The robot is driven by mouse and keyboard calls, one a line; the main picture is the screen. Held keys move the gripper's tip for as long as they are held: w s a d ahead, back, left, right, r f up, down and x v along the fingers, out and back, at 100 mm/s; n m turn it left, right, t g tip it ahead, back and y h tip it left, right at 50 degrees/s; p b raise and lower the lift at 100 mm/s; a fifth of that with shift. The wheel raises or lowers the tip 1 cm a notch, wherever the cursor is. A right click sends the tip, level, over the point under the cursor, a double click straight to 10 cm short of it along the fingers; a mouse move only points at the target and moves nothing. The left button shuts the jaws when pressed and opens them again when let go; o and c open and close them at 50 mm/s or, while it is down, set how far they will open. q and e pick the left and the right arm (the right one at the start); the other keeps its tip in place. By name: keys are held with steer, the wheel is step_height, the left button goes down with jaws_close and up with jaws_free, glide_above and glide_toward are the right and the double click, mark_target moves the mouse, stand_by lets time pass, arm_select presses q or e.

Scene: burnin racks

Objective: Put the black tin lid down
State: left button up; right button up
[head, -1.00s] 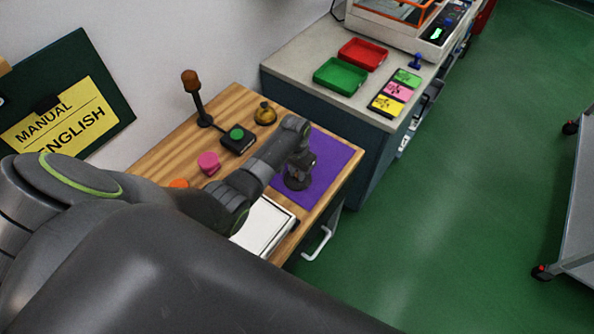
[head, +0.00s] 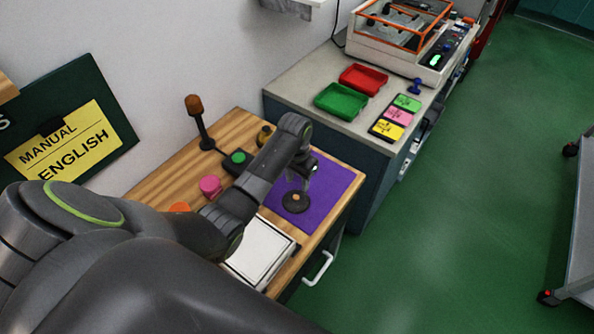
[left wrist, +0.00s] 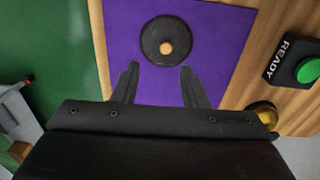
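The black tin lid (head: 295,202) is a round black disc with a small tan knob in its middle. It lies flat on the purple mat (head: 335,187) on the wooden bench. It also shows in the left wrist view (left wrist: 165,41), near the top edge of the picture. My left gripper (left wrist: 158,75) is open and empty, its two fingers apart and clear of the lid. In the head view my left gripper (head: 306,172) is above the mat, just behind the lid. My right gripper is not in view.
A green READY button (left wrist: 300,62), a brass bell (left wrist: 263,113), a pink object (head: 210,186) and an orange one stand on the bench. A white framed panel (head: 259,250) lies in front. A grey counter (head: 298,83) holds red and green trays.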

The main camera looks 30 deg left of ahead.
arm_select(q)
steer(key=shift+a+r, duration=0.1)
steer(key=shift+r, duration=1.8)
